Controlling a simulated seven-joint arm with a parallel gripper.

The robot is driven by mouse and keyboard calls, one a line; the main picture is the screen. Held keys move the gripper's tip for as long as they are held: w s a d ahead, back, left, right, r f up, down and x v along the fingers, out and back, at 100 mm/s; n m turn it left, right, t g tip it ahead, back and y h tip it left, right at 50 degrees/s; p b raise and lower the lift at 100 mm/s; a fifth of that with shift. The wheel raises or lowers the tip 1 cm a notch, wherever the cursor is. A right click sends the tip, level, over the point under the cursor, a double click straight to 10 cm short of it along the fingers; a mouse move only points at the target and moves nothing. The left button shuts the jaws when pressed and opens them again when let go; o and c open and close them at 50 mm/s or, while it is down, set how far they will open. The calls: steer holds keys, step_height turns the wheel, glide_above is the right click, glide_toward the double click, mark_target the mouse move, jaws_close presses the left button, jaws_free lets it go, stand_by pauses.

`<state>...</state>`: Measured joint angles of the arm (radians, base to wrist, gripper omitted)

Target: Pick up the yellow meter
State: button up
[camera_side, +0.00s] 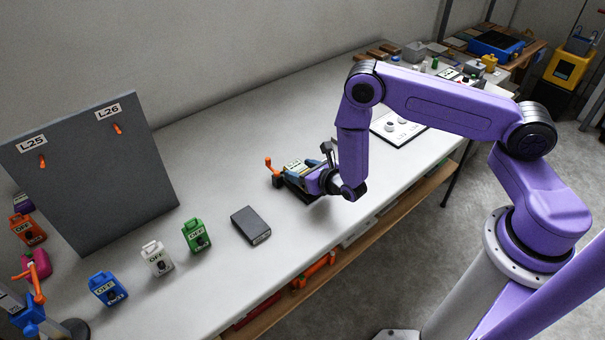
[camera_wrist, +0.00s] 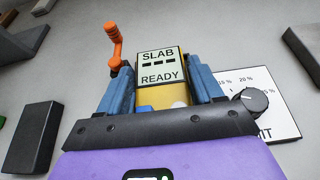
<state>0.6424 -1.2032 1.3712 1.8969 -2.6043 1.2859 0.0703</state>
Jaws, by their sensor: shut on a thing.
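The yellow meter (camera_wrist: 160,95) shows in the wrist view, with a screen reading "SLAB --- READY". My gripper (camera_wrist: 160,92) is shut on it, with a blue finger on each side of its body. In the side view my gripper (camera_side: 296,175) is low over the middle of the bench, and the meter's screen (camera_side: 293,165) shows between the fingers. My gripper hides most of the meter's body. I cannot tell whether the meter touches the bench.
A dark block (camera_side: 251,225) lies left of my gripper. Green (camera_side: 197,236), white (camera_side: 156,257) and blue (camera_side: 107,288) "OFF" devices stand further left, before a grey board (camera_side: 95,170). A white dial plate (camera_side: 398,129) lies to the right. An orange-handled part (camera_wrist: 114,48) is close by my gripper.

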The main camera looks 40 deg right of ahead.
steer(key=s+r, duration=0.1)
steer(key=r, duration=0.1)
steer(key=s+r, duration=0.2)
steer(key=r, duration=0.1)
steer(key=s+r, duration=0.2)
steer(key=r, duration=0.1)
steer(key=shift+d, duration=0.25)
steer(key=d+v, duration=0.1)
steer(key=v, duration=0.8)
steer(key=w+d+r+m+h, duration=0.1)
steer(key=w+d+r+h, duration=0.1)
steer(key=r, duration=0.7)
steer(key=w+d+r+m+h, duration=0.2)
steer(key=d+r, duration=0.1)
steer(key=r, duration=0.6)
steer(key=shift+w+d+g, duration=0.15)
steer(key=shift+d+g, duration=0.1)
steer(key=shift+g, duration=0.15)
